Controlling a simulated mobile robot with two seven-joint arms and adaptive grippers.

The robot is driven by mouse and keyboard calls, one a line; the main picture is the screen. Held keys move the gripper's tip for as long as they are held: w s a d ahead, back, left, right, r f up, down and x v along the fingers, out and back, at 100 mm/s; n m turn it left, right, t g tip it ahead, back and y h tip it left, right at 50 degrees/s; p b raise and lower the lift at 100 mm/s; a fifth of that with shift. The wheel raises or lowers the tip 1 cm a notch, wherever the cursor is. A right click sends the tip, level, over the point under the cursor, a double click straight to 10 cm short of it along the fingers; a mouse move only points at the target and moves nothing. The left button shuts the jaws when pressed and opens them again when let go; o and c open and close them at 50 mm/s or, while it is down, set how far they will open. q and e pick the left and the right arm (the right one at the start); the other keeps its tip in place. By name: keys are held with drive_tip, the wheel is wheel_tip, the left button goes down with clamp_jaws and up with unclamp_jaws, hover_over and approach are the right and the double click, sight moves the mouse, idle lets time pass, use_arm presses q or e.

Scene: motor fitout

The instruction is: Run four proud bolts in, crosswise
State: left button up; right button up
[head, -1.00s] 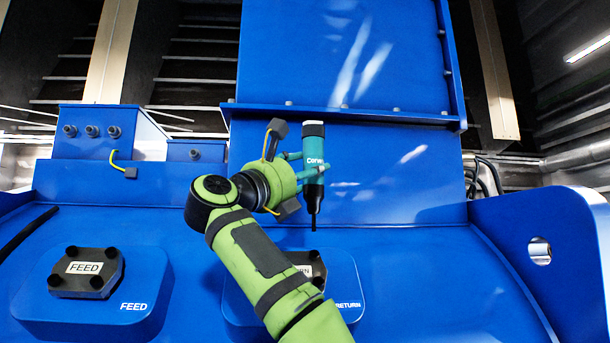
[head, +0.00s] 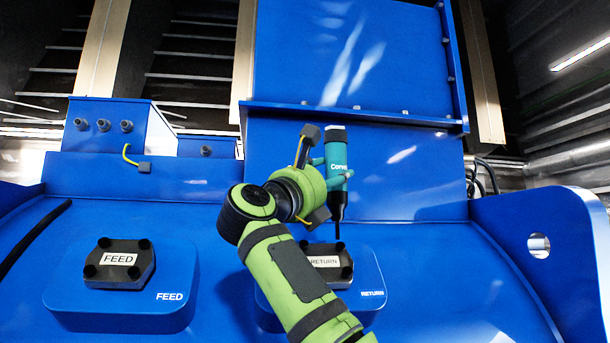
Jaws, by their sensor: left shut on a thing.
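My left gripper (head: 333,176) is shut on a teal and black power driver (head: 337,153), held upright with its thin black bit pointing down. The bit's tip is over the back right part of the dark RETURN cover (head: 342,279), close to a bolt there; I cannot tell whether they touch. My forearm hides the cover's left front part. The dark FEED cover (head: 118,274) at left shows black bolts at its corners, such as the front left bolt (head: 90,271). How far any bolt stands out is hard to tell. My right gripper is not in view.
Both covers sit on raised blue pads on a broad blue housing (head: 440,285). A tall blue panel (head: 350,60) with a bolted ledge rises behind the driver. A blue box (head: 105,140) stands back left, a holed blue side plate (head: 560,240) at right. A black hose lies far left.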

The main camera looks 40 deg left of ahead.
sight(333, 202)
use_arm(q)
drive_tip(key=shift+s, duration=0.2)
drive_tip(key=shift+w+d+f, duration=0.1)
drive_tip(key=shift+w+d, duration=0.05)
drive_tip(key=shift+w, duration=0.1)
drive_tip(key=shift+w+d+f, duration=0.1)
drive_tip(key=shift+w+d, duration=0.15)
drive_tip(key=shift+w, duration=0.3)
drive_tip(key=shift+w+d+f, duration=0.1)
drive_tip(key=shift+w+d, duration=0.15)
drive_tip(key=shift+w, duration=0.25)
drive_tip(key=shift+s+f, duration=0.1)
drive_tip(key=shift+f, duration=0.15)
drive_tip(key=shift+s+a+f+b, duration=0.15)
drive_tip(key=shift+s+b, duration=0.1)
drive_tip(key=shift+b, duration=0.15)
drive_tip(key=shift+s+a+f, duration=0.1)
drive_tip(key=shift+s+f, duration=0.1)
drive_tip(key=shift+f, duration=0.1)
drive_tip(key=shift+w+f+b, duration=0.1)
drive_tip(key=shift+f+b, duration=0.65)
drive_tip(key=shift+b, duration=0.1)
drive_tip(key=shift+w+f, duration=0.15)
drive_tip(key=shift+f, duration=0.05)
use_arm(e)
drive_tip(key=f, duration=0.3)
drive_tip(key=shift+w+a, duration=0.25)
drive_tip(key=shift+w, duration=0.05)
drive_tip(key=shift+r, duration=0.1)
